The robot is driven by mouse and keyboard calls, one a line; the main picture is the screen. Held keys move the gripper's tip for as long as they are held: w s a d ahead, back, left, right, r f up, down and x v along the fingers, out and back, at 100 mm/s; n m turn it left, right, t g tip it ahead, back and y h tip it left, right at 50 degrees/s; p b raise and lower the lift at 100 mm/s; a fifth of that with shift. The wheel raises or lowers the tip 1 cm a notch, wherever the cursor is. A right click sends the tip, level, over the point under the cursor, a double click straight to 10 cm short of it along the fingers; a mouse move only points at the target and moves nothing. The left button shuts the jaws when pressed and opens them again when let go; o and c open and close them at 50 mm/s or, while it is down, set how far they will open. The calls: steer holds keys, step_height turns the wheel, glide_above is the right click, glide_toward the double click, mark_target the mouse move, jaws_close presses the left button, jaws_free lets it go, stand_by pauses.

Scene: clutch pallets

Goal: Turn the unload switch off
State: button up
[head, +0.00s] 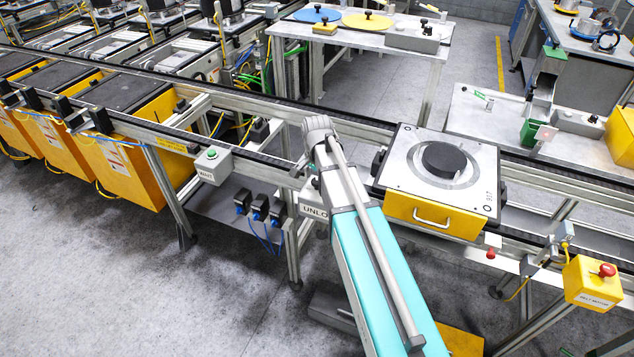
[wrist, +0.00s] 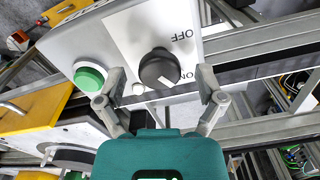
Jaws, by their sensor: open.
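The unload switch is a black round knob (wrist: 158,68) on a grey box with a white plate, seen in the wrist view. OFF and ON are printed upside down beside it, and its white mark points down and right, near ON. My gripper (wrist: 161,88) is open, with one finger on each side of the knob and nothing clasped; I cannot tell whether either finger touches it. In the head view the box's label (head: 315,211) reads "UNLO", the rest hidden behind my arm, which also hides the knob and the gripper's fingers.
A round green button (wrist: 89,75) sits left of the knob. A yellow pallet (head: 432,217) with a black disc stands on the conveyor, right of my arm. A grey start box (head: 213,167) is to the left; a yellow belt motor box (head: 592,284) is at right.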

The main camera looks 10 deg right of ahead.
steer(key=shift+c, duration=0.3)
steer(key=c, duration=1.1)
steer(key=shift+n, duration=0.3)
steer(key=n, duration=1.1)
steer(key=shift+n, duration=0.3)
